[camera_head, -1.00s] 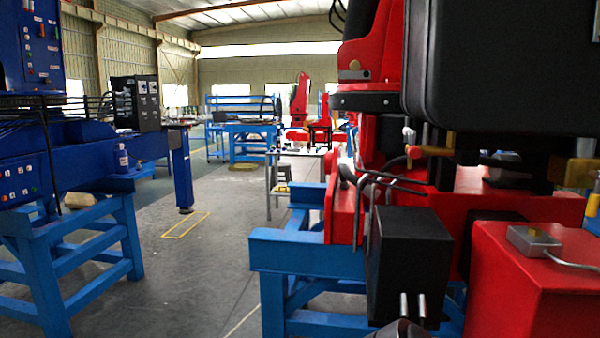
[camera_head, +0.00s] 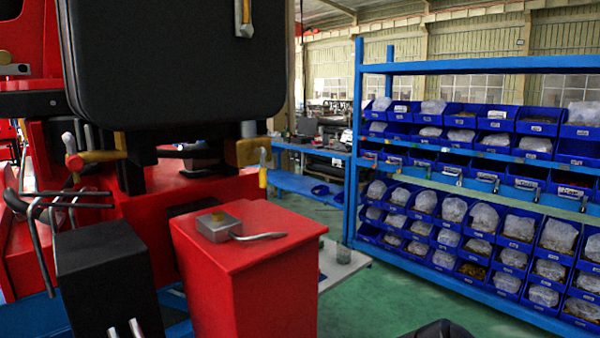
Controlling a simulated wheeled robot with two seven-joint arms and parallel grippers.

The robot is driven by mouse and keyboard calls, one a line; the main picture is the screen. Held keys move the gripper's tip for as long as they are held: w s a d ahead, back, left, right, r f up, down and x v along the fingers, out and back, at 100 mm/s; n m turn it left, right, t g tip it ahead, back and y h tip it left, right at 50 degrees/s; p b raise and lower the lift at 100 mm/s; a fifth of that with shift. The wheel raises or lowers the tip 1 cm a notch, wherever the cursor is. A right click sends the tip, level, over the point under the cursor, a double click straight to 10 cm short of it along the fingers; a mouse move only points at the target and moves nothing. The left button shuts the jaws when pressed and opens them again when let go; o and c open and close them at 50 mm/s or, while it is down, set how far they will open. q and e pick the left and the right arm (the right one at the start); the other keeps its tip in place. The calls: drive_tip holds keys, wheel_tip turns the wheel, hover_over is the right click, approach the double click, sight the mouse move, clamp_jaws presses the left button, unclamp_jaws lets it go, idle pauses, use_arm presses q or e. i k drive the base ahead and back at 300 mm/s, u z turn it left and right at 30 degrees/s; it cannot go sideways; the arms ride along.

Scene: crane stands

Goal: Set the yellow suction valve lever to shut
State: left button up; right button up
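A red crane stand (camera_head: 160,220) fills the left half. A yellow bracket (camera_head: 252,151) with a small yellow handle (camera_head: 263,177) hanging down is on the right side. A grey block (camera_head: 214,227) with a small yellow top and a bent metal lever (camera_head: 258,236) lies on the red cabinet (camera_head: 270,280). I cannot tell which is the suction valve lever. Neither gripper can be made out; only a dark rounded part shows at the bottom edge.
A large black housing (camera_head: 170,60) overhangs the stand. A black box (camera_head: 105,275) with two metal pins stands in front of it. A blue rack (camera_head: 352,150) with several blue bins of bagged parts stands at right. Green floor (camera_head: 375,300) between is clear.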

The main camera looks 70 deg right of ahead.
sight(261, 152)
drive_tip(key=z, duration=0.05)
drive_tip(key=i, duration=1.9)
drive_tip(key=z, duration=3.25)
